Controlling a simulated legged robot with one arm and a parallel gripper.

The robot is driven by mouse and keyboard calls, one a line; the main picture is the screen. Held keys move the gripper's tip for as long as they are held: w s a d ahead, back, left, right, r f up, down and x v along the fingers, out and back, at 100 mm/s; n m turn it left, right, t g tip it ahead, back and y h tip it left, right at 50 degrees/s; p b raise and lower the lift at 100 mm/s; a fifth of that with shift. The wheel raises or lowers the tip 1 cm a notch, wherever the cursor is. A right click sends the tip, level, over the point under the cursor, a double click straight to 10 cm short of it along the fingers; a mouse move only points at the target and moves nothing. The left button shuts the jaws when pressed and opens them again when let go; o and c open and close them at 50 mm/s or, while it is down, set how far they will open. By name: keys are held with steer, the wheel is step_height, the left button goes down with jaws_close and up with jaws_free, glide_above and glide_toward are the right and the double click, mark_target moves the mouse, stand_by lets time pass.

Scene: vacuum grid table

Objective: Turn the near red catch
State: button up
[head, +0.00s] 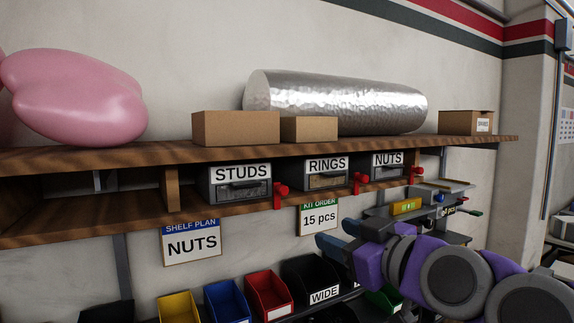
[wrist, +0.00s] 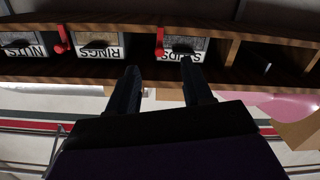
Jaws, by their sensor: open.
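Three grey drawers stand under the upper shelf, marked STUDS (head: 240,190), RINGS (head: 327,179) and NUTS (head: 388,171). Each has a red catch at its right side: the STUDS catch (head: 280,192), nearest in the head view, the RINGS catch (head: 358,182) and the NUTS catch (head: 413,173). My gripper (head: 337,236) is open and empty, below the drawer row. In the upside-down wrist view, the STUDS catch (wrist: 160,42) lies beyond and between the open fingertips (wrist: 160,68), apart from them. The RINGS catch (wrist: 62,40) is further left there.
Below hang a SHELF PLAN sign (head: 191,244) reading NUTS and a KIT ORDER sign (head: 318,217) reading 15 pcs. Coloured bins, such as the red bin (head: 268,295), stand lower. Cardboard boxes (head: 236,128), a silver roll (head: 345,100) and a pink object (head: 75,95) rest on top.

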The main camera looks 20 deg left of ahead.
step_height(320, 180, up, 3)
steer(key=w, duration=0.1)
steer(key=p, duration=0.2)
glide_toward(287, 192)
steer(key=shift+t+y, duration=0.3)
steer(key=x, duration=0.2)
steer(key=p+x, duration=0.1)
steer(key=x, duration=0.1)
steer(key=p+x, duration=0.1)
steer(key=x, duration=0.1)
steer(key=shift+w+a+f, duration=0.1)
steer(key=shift+w+f, duration=0.05)
steer(key=shift+f, duration=0.1)
steer(key=w+a, duration=0.1)
steer(key=a, duration=0.2)
steer(key=w+a, duration=0.1)
steer(key=a, duration=0.1)
steer(key=shift+w+a+f+p, duration=0.2)
steer(key=shift+w+f+p, duration=0.1)
steer(key=shift+w+p, duration=0.1)
steer(key=shift+d+r, duration=0.2)
steer(key=shift+d, duration=0.85)
steer(key=shift+c, duration=0.6)
steer(key=c, duration=0.3)
steer(key=shift+s+a, duration=0.1)
steer(key=shift+a, duration=0.4)
steer(key=c, duration=0.3)
steer(key=shift+f, duration=0.1)
jaws_close()
